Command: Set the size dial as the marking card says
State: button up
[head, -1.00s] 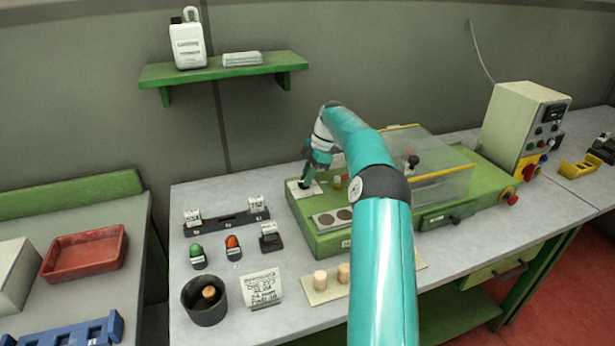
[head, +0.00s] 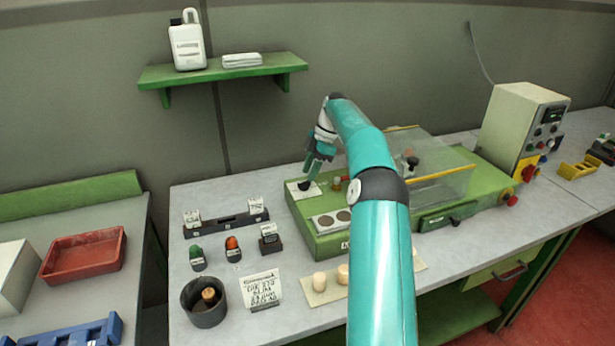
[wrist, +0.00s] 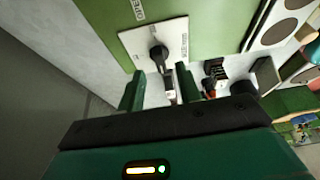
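The size dial looks to be the black knob (head: 304,186) on a white plate at the left end of the green machine (head: 345,238). In the wrist view the knob (wrist: 158,54) has a pointer-like grip; the plate's (wrist: 134,40) lettering is too small to read. My gripper (head: 312,172) is just above the knob, apart from it. In the wrist view my gripper (wrist: 159,72) is open, its two fingers spread with nothing between them. The marking card (head: 261,287) stands at the bench front; one line seems to read SLIM, the rest is unclear.
A green and an orange-topped stamp (head: 233,249), a black stamp block (head: 270,238) and a black rack (head: 226,224) stand left of the machine. A dark cup (head: 204,302) holds a cork. Corks (head: 319,280) stand on a board in front. A clear guard (head: 440,180) covers the machine's right part.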

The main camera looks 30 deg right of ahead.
jog(key=v, duration=0.4)
jog(key=shift+d+r, duration=0.15)
jog(key=shift+r, duration=0.05)
jog(key=shift+s, duration=0.2)
dwell(0.4)
